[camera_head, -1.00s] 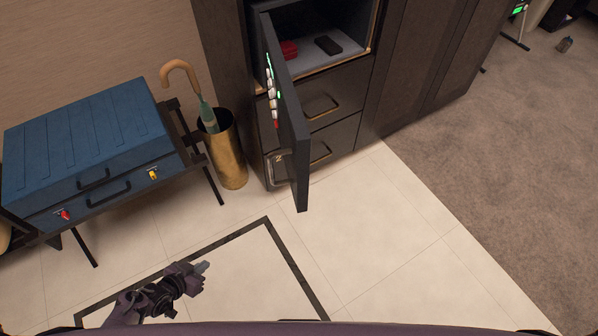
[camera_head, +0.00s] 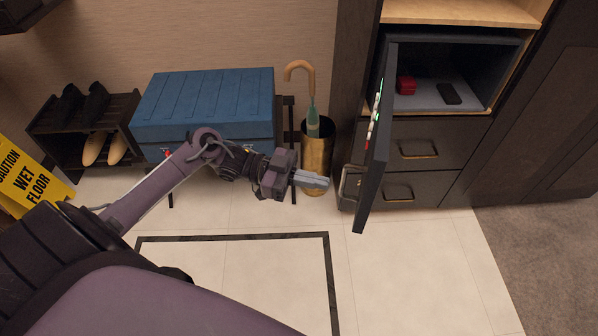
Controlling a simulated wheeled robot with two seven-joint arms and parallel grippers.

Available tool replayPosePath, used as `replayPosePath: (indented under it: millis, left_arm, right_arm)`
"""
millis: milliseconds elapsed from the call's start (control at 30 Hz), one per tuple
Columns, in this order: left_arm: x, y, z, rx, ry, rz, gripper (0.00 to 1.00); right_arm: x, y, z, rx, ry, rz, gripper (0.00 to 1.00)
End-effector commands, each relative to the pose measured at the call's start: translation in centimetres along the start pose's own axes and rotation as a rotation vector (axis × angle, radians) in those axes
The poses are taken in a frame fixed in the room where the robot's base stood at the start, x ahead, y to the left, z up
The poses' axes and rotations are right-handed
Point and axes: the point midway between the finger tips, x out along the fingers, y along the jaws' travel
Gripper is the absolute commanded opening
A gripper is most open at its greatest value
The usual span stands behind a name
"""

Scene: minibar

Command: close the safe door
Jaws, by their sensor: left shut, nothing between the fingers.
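The safe (camera_head: 500,62) sits in a dark cabinet at the upper right of the head view. Its dark door (camera_head: 376,150) stands wide open, swung out toward me and seen nearly edge-on. Lit buttons show on the door's left face. Inside the safe are a red box (camera_head: 406,86) and a black flat object (camera_head: 449,93). My left gripper (camera_head: 325,182) is shut and empty, a little left of the door's lower part, and appears apart from it. My right gripper is not in view.
Drawers with handles (camera_head: 418,149) are below the safe. A brass umbrella stand (camera_head: 318,160) stands behind my left gripper. A blue suitcase (camera_head: 205,100) is on a rack to the left. A shoe rack (camera_head: 70,140) and yellow wet-floor sign (camera_head: 30,180) are farther left. Tiled floor in front is clear.

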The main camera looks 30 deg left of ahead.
Motion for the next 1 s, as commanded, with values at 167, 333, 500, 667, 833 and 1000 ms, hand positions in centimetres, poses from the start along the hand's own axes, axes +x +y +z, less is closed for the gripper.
replayPosePath:
  millis: [167, 333, 500, 667, 833, 1000]
  left_arm:
    - [3.8, 0.0, -0.3, 0.000, 0.003, 0.000, 0.00]
    - [6.0, 0.0, -0.2, 0.001, 0.001, -0.001, 0.00]
    - [6.9, 0.0, 0.0, 0.001, -0.001, -0.001, 0.00]
    - [7.0, 0.0, 0.1, 0.001, -0.002, -0.001, 0.00]
    - [7.0, 0.0, 0.1, 0.001, -0.002, -0.001, 0.00]
    - [7.7, 0.1, -0.1, 0.001, 0.000, -0.015, 0.00]
  right_arm:
    - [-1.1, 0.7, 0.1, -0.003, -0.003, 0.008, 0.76]
    - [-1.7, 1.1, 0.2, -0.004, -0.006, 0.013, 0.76]
    - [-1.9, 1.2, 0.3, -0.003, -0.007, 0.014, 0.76]
    - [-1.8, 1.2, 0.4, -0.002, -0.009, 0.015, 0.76]
    - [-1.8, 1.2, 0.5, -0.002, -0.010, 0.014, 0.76]
    - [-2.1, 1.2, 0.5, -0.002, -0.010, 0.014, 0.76]
